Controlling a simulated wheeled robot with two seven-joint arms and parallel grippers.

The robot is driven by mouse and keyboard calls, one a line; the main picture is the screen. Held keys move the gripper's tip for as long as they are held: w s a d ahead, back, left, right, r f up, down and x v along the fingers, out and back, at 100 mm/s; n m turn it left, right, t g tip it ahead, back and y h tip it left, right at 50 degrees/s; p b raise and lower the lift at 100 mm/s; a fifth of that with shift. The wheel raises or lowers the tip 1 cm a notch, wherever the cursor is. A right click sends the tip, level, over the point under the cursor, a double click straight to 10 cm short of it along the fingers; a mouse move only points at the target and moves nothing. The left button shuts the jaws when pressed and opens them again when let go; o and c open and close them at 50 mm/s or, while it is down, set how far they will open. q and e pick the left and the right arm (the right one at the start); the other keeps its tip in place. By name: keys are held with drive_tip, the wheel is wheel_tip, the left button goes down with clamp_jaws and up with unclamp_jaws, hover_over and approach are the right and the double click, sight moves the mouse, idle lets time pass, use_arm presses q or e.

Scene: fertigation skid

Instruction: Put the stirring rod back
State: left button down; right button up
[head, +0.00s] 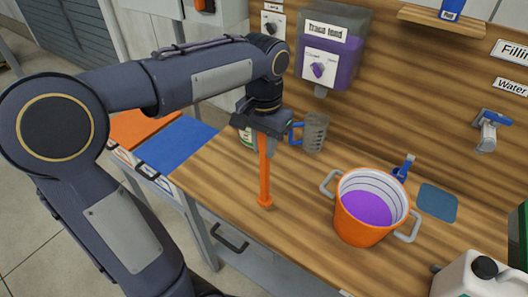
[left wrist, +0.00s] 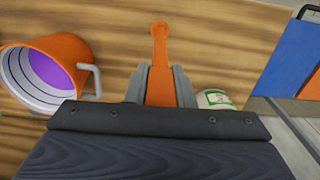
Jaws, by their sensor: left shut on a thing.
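The orange stirring rod (head: 264,180) hangs upright from my left gripper (head: 265,134), which is shut on its upper part. The rod's lower end has a small round foot; it is over the wooden worktop left of the pot, and I cannot tell whether it touches. In the left wrist view the rod (left wrist: 160,62) points away between the grey fingers (left wrist: 160,88). The orange pot (head: 358,230) with purple liquid stands to the right, apart from the rod; it also shows in the left wrist view (left wrist: 75,48). My right gripper is not in view.
A grey measuring jug (head: 316,132) with a blue handle stands behind the rod. A small blue holder (head: 404,167) and blue pad (head: 438,204) are behind the pot. A white canister (head: 468,277) is front right. Orange (head: 143,127) and blue (head: 182,145) panels lie left.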

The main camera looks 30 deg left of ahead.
sight(264, 155)
use_arm(q)
drive_tip(key=shift+w+a+f, duration=0.1)
drive_tip(key=shift+f, duration=0.85)
drive_tip(key=shift+w+a+f, duration=0.1)
drive_tip(key=shift+f, duration=0.8)
drive_tip(key=shift+f, duration=0.2)
drive_tip(key=c, duration=1.3)
unclamp_jaws()
drive_tip(key=shift+o, duration=0.2)
wheel_tip(264, 155, up, 12)
drive_tip(key=shift+d+r, duration=0.1)
drive_tip(key=shift+r, duration=0.15)
drive_tip(key=s+d+f+n+t+h, duration=0.2)
drive_tip(key=s+d+f+t+h, duration=0.1)
drive_tip(key=s+f, duration=1)
drive_tip(key=s+d+t, duration=0.1)
drive_tip(key=s+t, duration=0.1)
drive_tip(key=s, duration=0.1)
drive_tip(key=shift+s+f+n+t+h, duration=0.25)
drive_tip(key=shift+s+n+t+h, duration=0.05)
drive_tip(key=shift+s+n+h, duration=0.1)
